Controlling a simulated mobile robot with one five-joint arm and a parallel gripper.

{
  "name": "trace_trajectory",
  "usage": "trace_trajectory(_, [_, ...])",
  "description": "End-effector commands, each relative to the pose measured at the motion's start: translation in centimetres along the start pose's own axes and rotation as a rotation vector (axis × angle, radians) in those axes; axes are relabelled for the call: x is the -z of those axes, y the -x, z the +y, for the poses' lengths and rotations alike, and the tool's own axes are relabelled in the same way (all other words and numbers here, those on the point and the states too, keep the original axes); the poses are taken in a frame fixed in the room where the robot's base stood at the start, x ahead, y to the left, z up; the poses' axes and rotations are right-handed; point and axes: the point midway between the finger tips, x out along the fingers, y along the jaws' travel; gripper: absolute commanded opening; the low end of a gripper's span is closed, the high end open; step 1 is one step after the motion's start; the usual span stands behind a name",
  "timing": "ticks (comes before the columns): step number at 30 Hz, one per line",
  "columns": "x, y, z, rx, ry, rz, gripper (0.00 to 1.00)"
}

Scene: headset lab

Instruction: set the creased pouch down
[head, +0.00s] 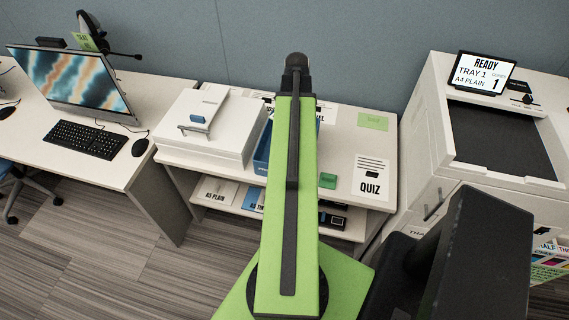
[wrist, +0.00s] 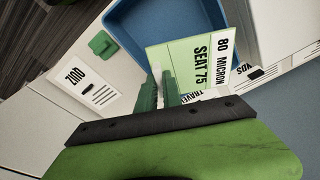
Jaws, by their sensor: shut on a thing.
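My gripper (wrist: 166,92) is shut on a thin pale green sheet marked "SEAT 75" (wrist: 183,62), which I take to be the creased pouch. The sheet stands out beyond the fingertips, over the cabinet top and overlapping the edge of the blue tray (wrist: 141,36) in the wrist view. In the head view my arm hides the fingers and the pouch.
The cabinet top (head: 340,145) holds a blue tray (head: 261,150), a white "QUIZ" sheet (head: 371,172), a green block (head: 327,181) and a flat light green card (head: 373,121). A white machine (head: 212,125) stands left, a printer (head: 500,140) right.

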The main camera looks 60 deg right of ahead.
Motion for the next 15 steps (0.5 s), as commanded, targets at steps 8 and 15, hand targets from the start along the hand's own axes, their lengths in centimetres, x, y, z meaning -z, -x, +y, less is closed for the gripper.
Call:
trace_trajectory(8, [-2.0,-9.6,-0.6,0.002,0.012,0.0,0.0])
trace_trajectory(15, [-2.2,-9.8,-0.8,0.002,0.015,0.0,0.0])
